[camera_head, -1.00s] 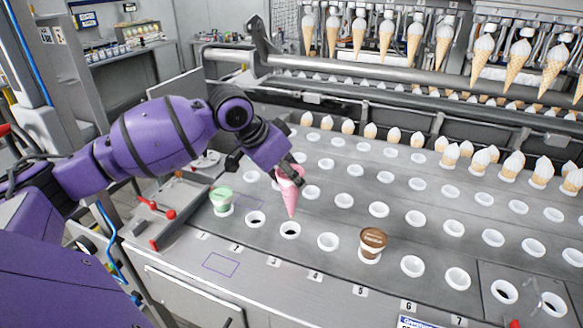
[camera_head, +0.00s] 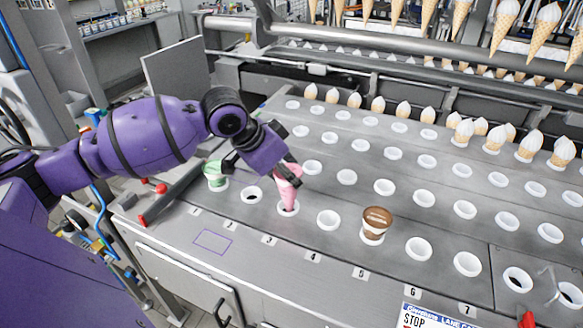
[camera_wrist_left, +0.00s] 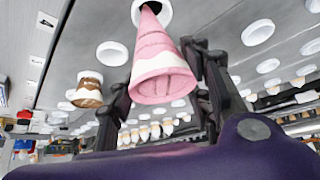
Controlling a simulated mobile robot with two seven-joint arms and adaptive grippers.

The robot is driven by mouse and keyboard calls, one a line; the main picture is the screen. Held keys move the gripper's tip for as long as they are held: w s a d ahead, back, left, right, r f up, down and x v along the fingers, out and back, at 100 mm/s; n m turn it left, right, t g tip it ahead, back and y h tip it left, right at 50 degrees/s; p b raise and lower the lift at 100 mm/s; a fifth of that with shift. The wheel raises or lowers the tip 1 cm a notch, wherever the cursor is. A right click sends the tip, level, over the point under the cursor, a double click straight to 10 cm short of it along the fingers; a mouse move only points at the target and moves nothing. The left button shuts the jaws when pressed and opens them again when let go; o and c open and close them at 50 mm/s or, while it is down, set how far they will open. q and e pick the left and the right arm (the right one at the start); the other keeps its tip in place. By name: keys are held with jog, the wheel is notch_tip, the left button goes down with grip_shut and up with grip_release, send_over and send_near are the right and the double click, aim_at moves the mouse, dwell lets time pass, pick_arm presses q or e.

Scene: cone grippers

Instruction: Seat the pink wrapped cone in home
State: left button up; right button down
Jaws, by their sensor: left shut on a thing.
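The pink wrapped cone (camera_head: 288,192) stands roughly upright, point down, at the ring (camera_head: 289,209) in the front row behind label 3. Its tip is in the ring's opening, but I cannot tell how deep. My left gripper (camera_head: 287,170) is shut on the cone's upper part. In the left wrist view the cone (camera_wrist_left: 162,60) lies between the fingers of my left gripper (camera_wrist_left: 160,95), its narrow end reaching into the dark ring opening. My right gripper is not in view. No place marked home can be read.
Empty rings (camera_head: 328,220) lie between and beyond. Several white-topped cones stand further back. A red-handled lever (camera_head: 160,189) is at the left.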

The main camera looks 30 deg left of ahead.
pick_arm(q)
jog(key=shift+f, duration=2.35)
jog(key=o, duration=0.9)
jog(key=v, duration=1)
jog(key=shift+s+a+r, duration=0.15)
jog(key=shift+r, duration=0.2)
jog(key=shift+s+a+r, duration=0.1)
jog(key=shift+s+r, duration=0.15)
jog(key=shift+r, duration=0.3)
